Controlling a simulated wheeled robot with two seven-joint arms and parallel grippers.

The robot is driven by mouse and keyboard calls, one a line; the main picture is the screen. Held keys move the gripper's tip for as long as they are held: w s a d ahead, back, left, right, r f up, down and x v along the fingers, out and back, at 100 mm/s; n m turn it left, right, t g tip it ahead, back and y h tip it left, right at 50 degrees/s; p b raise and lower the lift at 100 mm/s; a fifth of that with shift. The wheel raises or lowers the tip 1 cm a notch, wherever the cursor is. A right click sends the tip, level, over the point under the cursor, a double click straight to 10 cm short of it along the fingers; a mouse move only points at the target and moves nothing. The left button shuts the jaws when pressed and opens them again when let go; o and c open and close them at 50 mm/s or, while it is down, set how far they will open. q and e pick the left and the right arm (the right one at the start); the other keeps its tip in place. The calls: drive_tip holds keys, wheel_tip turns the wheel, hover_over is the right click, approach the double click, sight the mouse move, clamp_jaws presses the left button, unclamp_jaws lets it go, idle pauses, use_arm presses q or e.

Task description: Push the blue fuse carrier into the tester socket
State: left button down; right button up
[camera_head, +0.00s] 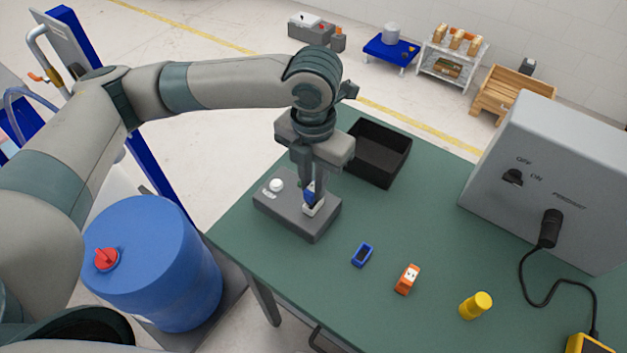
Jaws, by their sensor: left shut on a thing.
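The grey tester box (282,218) stands on the green table, with a white knob on its left part and a pale socket (314,208) on its right part. My right gripper is not in view.
A small blue piece (362,255), an orange piece (407,279) and a yellow cylinder (475,305) lie right of the tester. A black bin (395,150) is behind it. A grey cabinet (560,170) with a cable stands at right. A blue drum (150,265) is at left.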

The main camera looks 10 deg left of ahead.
use_arm(q)
drive_tip(key=shift+f+b, duration=0.35)
drive_tip(key=shift+f, duration=0.35)
drive_tip(key=shift+f, duration=0.55)
drive_tip(key=c, duration=1.6)
unclamp_jaws()
drive_tip(key=shift+r, duration=0.2)
drive_tip(key=shift+r+p, duration=2.8)
drive_tip(key=shift+p, duration=0.1)
drive_tip(key=shift+r, duration=0.1)
